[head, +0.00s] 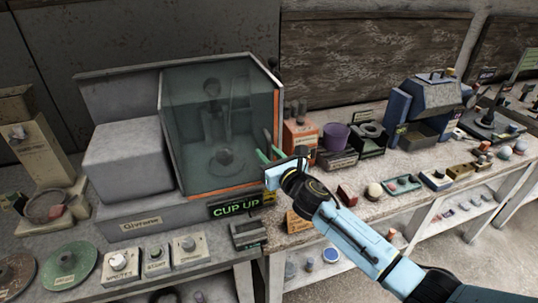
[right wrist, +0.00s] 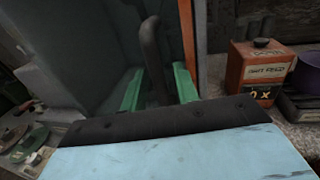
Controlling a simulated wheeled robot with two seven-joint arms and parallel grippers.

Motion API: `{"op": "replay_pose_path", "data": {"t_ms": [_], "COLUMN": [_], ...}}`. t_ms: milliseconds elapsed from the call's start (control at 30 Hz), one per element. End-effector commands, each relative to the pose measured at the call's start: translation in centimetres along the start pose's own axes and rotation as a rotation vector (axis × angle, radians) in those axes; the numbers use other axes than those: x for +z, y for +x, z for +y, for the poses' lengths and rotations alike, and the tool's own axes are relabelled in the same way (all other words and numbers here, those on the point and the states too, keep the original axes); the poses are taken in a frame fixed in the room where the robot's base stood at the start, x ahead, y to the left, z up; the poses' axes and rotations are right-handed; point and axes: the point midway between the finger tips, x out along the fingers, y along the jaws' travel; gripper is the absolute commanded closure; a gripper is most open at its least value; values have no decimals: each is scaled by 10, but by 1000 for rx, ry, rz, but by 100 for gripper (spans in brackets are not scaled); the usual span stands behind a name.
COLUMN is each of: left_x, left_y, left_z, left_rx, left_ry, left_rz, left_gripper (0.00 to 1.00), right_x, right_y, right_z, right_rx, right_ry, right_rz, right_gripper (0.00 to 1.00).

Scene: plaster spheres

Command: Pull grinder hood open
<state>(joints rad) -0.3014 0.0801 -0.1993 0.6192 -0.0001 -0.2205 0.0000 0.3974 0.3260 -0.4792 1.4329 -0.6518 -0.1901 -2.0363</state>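The grinder (head: 125,165) is a grey machine on the bench, left of centre in the head view. Its clear, tinted hood (head: 195,125) has orange edges and stands down over a spindle and cup inside. A dark bar handle (right wrist: 152,50) on the hood shows in the right wrist view. My right gripper (head: 270,154) is at the hood's front right edge. Its green fingers (right wrist: 159,88) are apart, with the handle between them; whether either touches it is hard to tell. The handle is mostly hidden in the head view. My left gripper is not in view.
A green "CUP UP" display (head: 235,208) sits on the grinder's front. An orange tin (head: 300,133) and a purple cup (head: 335,136) stand close right of the hood. Knob boxes (head: 155,260) line the front edge. Small items fill the bench to the right.

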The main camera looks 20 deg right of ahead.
Motion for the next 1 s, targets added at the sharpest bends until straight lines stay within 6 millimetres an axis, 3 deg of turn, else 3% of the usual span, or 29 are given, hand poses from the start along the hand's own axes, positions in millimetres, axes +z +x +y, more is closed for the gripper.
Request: {"op": "replay_pose_path", "data": {"t_ms": [133,367,767,1000], "left_x": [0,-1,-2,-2], "left_y": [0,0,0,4], "left_z": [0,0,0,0], "left_rx": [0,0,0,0], "left_ry": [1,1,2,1], "left_rz": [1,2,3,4], "left_gripper": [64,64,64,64], "right_x": [0,0,0,0], "right_y": [0,0,1,9], "right_z": [0,0,5,47], "right_rx": [0,0,1,6], "right_ry": [0,0,0,3], "right_rz": [0,0,0,-2], "right_gripper": [70,100,100,100]}}
